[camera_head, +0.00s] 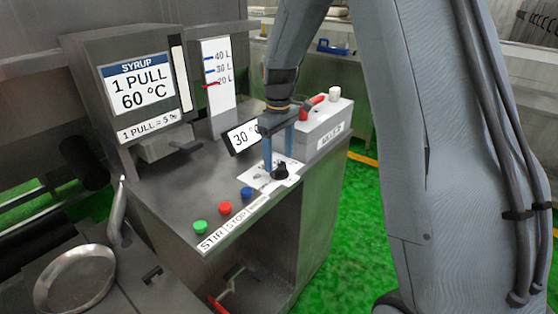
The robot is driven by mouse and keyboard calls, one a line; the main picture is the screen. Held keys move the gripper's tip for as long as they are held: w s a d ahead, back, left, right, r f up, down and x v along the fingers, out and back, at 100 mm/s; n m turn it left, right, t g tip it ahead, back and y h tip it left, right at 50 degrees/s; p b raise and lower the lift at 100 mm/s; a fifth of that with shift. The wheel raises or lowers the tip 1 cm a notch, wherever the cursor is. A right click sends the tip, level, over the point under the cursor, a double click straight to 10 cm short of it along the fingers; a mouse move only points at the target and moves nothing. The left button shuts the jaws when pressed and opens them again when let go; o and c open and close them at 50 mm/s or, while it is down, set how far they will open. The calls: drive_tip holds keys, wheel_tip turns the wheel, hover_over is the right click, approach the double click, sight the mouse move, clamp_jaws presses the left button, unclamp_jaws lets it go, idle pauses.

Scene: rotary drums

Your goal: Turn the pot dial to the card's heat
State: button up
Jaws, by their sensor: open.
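The black pot dial (280,171) sits on a white scale plate (264,180) near the right edge of the grey counter. My gripper (278,160) points down with its two blue fingers apart, just above and around the dial's far side; contact cannot be told. A small display (243,137) behind it reads 30 °, its right end hidden by my gripper. A card (135,84) on the syrup unit reads "1 PULL 60 °C". The dial's scale marks are too small to read.
Green (200,227), red (225,209) and blue (246,193) buttons line the counter's front edge. A water box (322,127) with a red lever (313,104) stands behind at the right. A level gauge (217,75) stands at the back. A round pan (75,279) lies front left.

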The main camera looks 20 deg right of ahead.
sight(279, 170)
drive_tip(key=shift+f, duration=1.4)
drive_tip(key=c, duration=1.1)
drive_tip(key=shift+o, duration=0.2)
